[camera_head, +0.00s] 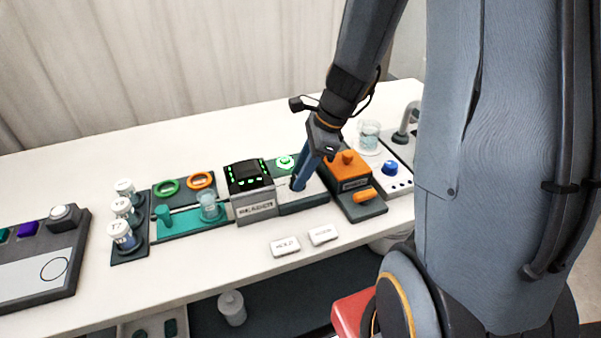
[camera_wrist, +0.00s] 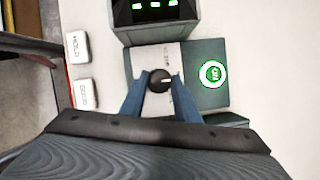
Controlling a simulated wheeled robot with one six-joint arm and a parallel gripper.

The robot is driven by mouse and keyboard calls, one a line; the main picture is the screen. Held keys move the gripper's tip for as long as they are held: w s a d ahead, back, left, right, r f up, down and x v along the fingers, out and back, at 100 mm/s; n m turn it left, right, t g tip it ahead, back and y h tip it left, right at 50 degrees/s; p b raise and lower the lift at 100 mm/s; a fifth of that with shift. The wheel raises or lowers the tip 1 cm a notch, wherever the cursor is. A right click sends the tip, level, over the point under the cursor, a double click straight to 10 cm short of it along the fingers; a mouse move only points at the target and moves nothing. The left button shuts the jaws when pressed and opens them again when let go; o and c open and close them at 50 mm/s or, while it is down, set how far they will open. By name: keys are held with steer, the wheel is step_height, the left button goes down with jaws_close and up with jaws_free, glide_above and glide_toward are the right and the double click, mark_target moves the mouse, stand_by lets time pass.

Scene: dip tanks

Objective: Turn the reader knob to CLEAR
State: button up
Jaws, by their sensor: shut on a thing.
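The reader knob (camera_wrist: 160,80) is a small black round knob with a white mark, on a pale plate of the reader panel (camera_wrist: 213,55). The mark points to the right in the wrist view. The lettering beside the knob is too small to read surely. My gripper (camera_wrist: 160,84) has its two blue fingers on either side of the knob and is shut on it. In the head view my gripper (camera_head: 299,184) reaches down onto the panel and hides most of the knob. A lit green button (camera_wrist: 213,74) sits on the same panel; it also shows in the head view (camera_head: 285,162).
A display box with green lights (camera_head: 249,178) stands left of the panel. An orange device (camera_head: 346,170) stands close on the right. Two white labelled tiles (camera_head: 285,247) lie in front. Capped jars (camera_head: 123,236) stand farther left.

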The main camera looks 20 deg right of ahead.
steer(key=shift+n, duration=0.4)
steer(key=n+g+p, duration=0.1)
steer(key=n, duration=0.1)
steer(key=n+g+p, duration=0.1)
steer(key=n+p, duration=0.1)
steer(key=n, duration=0.1)
steer(key=shift+w+g, duration=0.2)
steer(key=shift+g, duration=0.1)
steer(key=n+g+p, duration=0.1)
steer(key=n, duration=0.5)
steer(key=shift+w+a+g+h+p, duration=0.1)
steer(key=shift+w+g+h+p, duration=0.05)
steer(key=shift+g+h+p, duration=0.25)
steer(key=o, duration=1.1)
steer(key=shift+c, duration=0.2)
